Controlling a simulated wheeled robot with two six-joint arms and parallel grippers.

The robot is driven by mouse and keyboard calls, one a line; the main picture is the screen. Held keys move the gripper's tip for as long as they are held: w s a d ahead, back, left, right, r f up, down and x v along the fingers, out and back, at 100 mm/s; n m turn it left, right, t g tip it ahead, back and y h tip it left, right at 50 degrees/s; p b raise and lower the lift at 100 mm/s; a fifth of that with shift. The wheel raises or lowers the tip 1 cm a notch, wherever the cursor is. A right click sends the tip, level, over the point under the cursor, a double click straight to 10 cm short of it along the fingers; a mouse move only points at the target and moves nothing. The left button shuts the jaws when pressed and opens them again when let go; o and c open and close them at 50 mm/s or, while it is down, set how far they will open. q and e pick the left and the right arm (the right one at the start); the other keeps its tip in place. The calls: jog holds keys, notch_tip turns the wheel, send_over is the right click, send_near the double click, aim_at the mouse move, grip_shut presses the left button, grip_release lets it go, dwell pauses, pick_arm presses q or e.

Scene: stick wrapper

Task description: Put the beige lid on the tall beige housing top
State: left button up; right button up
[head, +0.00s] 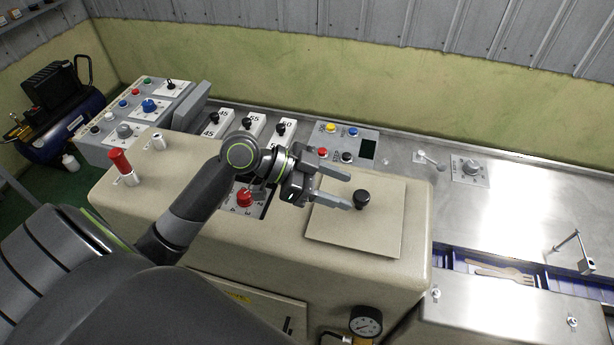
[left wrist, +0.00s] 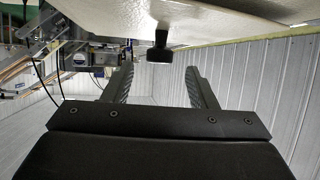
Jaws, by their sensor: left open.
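The beige lid (head: 345,236) is a flat square plate with a black knob (head: 361,199). It lies on the right part of the tall beige housing top (head: 175,190); I cannot tell whether it is fully seated. My left gripper (head: 348,190) is open and empty, with its fingers pointing at the knob from the left. In the left wrist view the knob (left wrist: 160,46) appears beyond the fingertips (left wrist: 159,72), centred between them and apart from them. The pale lid surface (left wrist: 215,15) fills the top there. My right gripper is not in view.
A red emergency knob (head: 244,198) sits on the housing beside my left arm. A red-topped post (head: 121,163) stands at the left. Control panels (head: 345,142) line the back. A steel counter (head: 530,210) and a blue tray with wooden forks (head: 498,270) are at the right.

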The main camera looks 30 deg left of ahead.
pick_arm(q)
jog(key=b+v, duration=0.1)
jog(key=v, duration=0.4)
jog(key=shift+s, duration=0.1)
jog(key=shift+v, duration=0.75)
